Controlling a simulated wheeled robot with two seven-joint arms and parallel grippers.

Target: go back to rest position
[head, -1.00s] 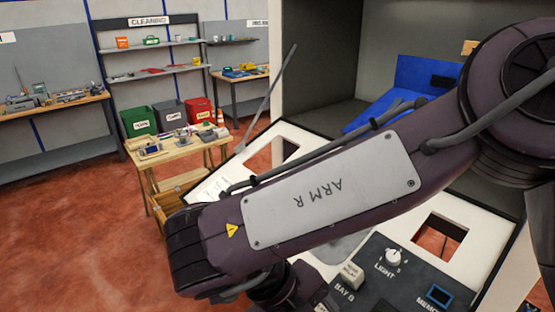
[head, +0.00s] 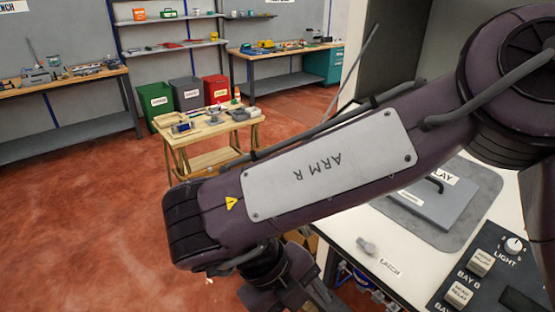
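My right arm, with a plate marked ARM R, crosses the head view from the upper right to the lower left. Its elbow bends at the left and a lower link runs down out of the bottom edge. My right gripper is outside the picture, and so is my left gripper. The dispenser's white top (head: 345,217) lies behind and below the arm at the right. A grey lid with a black handle (head: 440,205) rests on it, partly hidden by the arm. A latch knob (head: 366,246) and a light knob (head: 513,244) show nearer the front.
A small wooden table (head: 205,160) with parts stands behind the arm. Green (head: 156,105), grey (head: 187,94) and red (head: 215,90) bins stand beyond it. Workbenches (head: 65,82) and shelves line the back wall. The red floor (head: 80,220) at the left is clear.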

